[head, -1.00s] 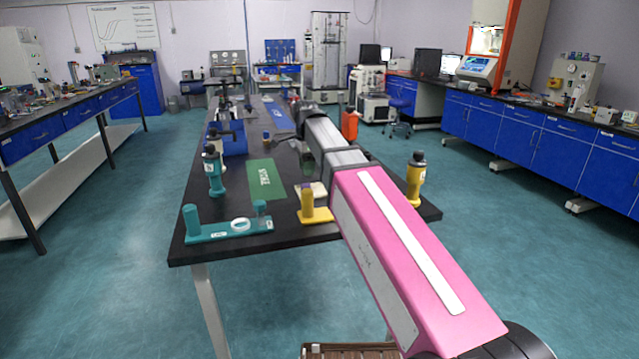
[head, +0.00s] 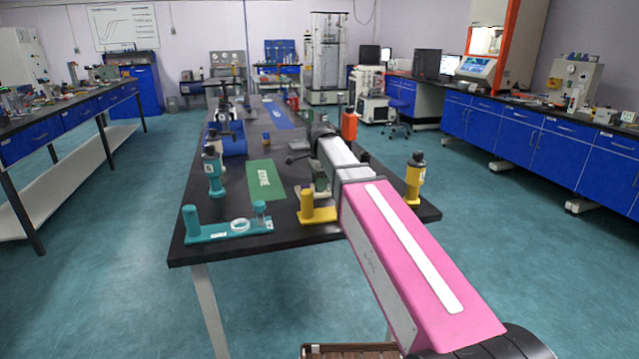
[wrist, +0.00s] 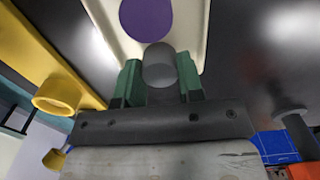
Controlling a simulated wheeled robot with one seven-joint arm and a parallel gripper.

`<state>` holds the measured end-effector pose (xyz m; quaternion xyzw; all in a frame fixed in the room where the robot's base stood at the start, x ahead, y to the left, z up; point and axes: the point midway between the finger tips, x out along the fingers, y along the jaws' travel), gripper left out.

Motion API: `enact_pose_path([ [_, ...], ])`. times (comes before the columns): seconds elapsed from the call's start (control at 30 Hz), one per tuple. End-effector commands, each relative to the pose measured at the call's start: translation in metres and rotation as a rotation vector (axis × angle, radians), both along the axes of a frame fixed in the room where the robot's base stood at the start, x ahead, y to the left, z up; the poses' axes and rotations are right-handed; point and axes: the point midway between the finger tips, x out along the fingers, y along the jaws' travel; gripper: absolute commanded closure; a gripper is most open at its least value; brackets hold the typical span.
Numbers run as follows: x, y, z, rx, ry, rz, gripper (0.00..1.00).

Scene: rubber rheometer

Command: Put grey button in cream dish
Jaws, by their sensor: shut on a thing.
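In the wrist view my gripper (wrist: 160,82) has green fingers shut on the grey button (wrist: 159,63), a short grey cylinder held between the fingertips. The cream dish (wrist: 193,42) lies at the top of the wrist view, just beyond the fingers, and the button overlaps its near part in the picture. I cannot tell whether the button touches it. A purple round piece (wrist: 146,17) shows within the dish.
A yellow fixture (head: 318,211) stands at the table's front edge and also shows left in the wrist view (wrist: 50,70). A teal fixture (head: 225,232) with a white ring, a teal bottle (head: 214,175) and a yellow bottle (head: 414,180) stand nearby. A green mat (head: 266,181) lies flat.

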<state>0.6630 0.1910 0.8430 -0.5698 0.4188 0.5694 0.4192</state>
Motion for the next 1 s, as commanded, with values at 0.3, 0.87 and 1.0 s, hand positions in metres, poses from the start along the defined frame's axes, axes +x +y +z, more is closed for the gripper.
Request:
enact_pose_path([
  [0.3,0.000,0.000,-0.002,0.000,0.000,0.000,0.40],
  [0.87,0.001,0.000,0.026,0.001,-0.002,0.000,0.40],
  [1.0,0.001,0.000,0.052,0.001,-0.002,0.000,0.40],
])
